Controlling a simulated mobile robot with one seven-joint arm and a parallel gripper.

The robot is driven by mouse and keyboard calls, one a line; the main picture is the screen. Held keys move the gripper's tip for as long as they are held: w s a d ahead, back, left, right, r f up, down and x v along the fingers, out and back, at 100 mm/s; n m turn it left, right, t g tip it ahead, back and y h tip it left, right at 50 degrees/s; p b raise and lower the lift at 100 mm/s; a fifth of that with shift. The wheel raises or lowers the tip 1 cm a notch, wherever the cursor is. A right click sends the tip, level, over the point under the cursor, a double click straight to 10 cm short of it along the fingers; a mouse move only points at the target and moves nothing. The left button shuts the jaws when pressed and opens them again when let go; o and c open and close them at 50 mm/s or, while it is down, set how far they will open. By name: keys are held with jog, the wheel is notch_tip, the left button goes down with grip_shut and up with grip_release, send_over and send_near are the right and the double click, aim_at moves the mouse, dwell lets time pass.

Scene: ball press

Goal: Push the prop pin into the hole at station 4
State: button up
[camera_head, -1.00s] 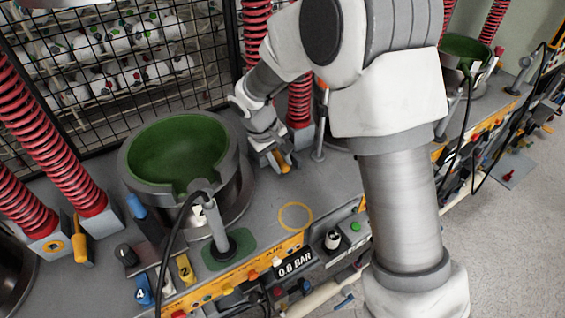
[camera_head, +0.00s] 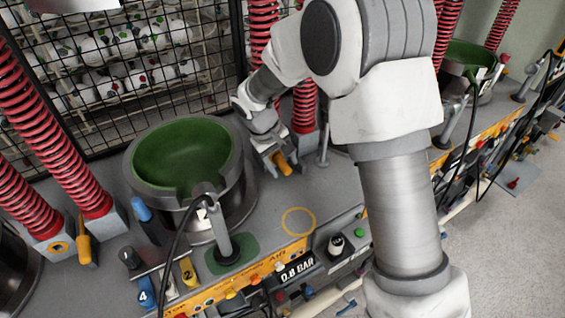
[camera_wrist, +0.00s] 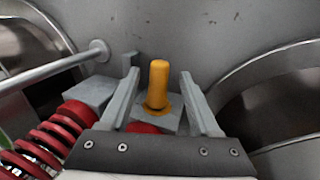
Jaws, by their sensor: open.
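An orange pin (camera_wrist: 158,84) stands upright from a small grey block in the wrist view. It also shows in the head view (camera_head: 284,168), below my wrist. I take it to be the prop pin. My gripper (camera_wrist: 160,76) is open, with one finger on each side of the pin and visible gaps between. In the head view my gripper (camera_head: 276,152) is low beside the pin, partly hidden by my wrist. I cannot read a station number beside this pin, and how deep it sits is hidden.
A green-lined bowl (camera_head: 141,174) stands left of my gripper. Red springs (camera_head: 45,130) rise on the left, where another orange pin (camera_head: 84,250) shows. Blue tag 4 (camera_head: 145,294) and yellow tag 2 (camera_head: 188,272) are at the front. A mesh fence (camera_head: 215,85) stands behind.

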jog(key=v, duration=1.7)
jog(key=shift+r, duration=0.2)
